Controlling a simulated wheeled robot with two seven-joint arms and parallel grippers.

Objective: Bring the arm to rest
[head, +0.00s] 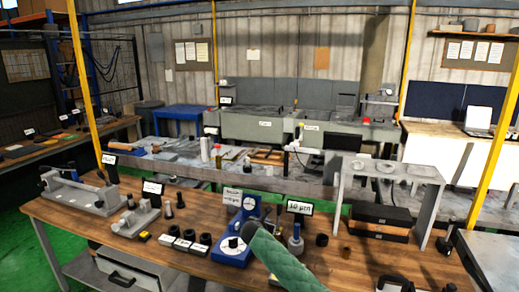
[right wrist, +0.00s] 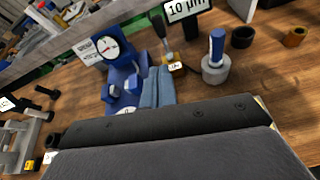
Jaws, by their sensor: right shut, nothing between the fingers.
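In the right wrist view my right gripper (right wrist: 158,86) shows as two blue-grey fingers side by side, shut with nothing between them. Its dark body fills the bottom of that view. The fingers appear just right of the blue dial gauge stand (right wrist: 122,82); whether they touch it is unclear. In the head view a green textured form (head: 280,262) rises from the bottom edge to just right of the same dial gauge stand (head: 232,248); it seems to be part of my right arm, but I cannot be sure. My left gripper is not in view.
The wooden bench (head: 180,262) holds black-topped pieces (head: 187,237), a part below the "10 µm" sign (head: 300,208), dark rings (head: 321,240), stacked black boxes (head: 380,218) under a grey stand (head: 390,170), and metal fixtures (head: 80,190) at left. Bare wood shows at front left.

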